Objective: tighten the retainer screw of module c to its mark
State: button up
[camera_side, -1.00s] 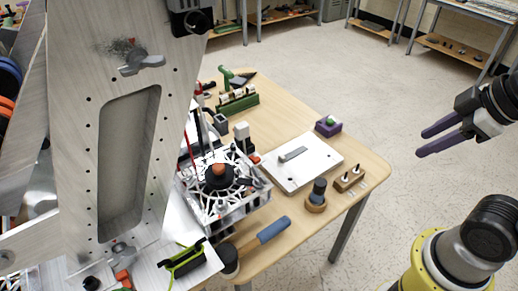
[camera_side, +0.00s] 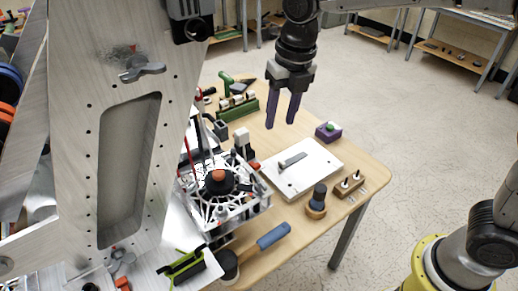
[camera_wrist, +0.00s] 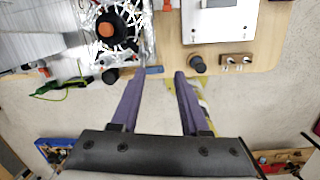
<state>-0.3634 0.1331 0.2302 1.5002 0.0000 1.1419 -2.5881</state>
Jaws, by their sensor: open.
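My gripper (camera_side: 281,125) is open and empty, with its two purple fingers pointing down above the table near the white plate. The fingers also show in the wrist view (camera_wrist: 160,72), with nothing between them. A white and clear framed unit with a black round centre and orange cap (camera_side: 218,176) sits at the table's left; its cap also shows in the wrist view (camera_wrist: 106,29). I cannot tell which part is module c, and I cannot make out its retainer screw or mark. A dark knobbed tool (camera_side: 318,192) stands in a round wooden holder, right of the unit.
A white plate (camera_side: 320,168) with a grey bar lies mid-table. A wooden block with two pegs (camera_side: 350,185) and a purple block with a green top (camera_side: 328,132) are at the right. A large metal panel (camera_side: 75,110) stands at left.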

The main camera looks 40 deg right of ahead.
jog(key=n+g, duration=0.1)
send_over(259, 179)
jog(key=shift+h, duration=0.3)
jog(key=f, duration=0.6)
jog(key=shift+w+d+f, duration=0.2)
jog(key=shift+d+f, duration=0.05)
jog(key=shift+f, duration=0.1)
jog(key=shift+s+a+f, duration=0.15)
jog(key=shift+a+f, duration=0.1)
jog(key=shift+f, duration=4.4)
jog(key=shift+r, duration=0.1)
grip_shut()
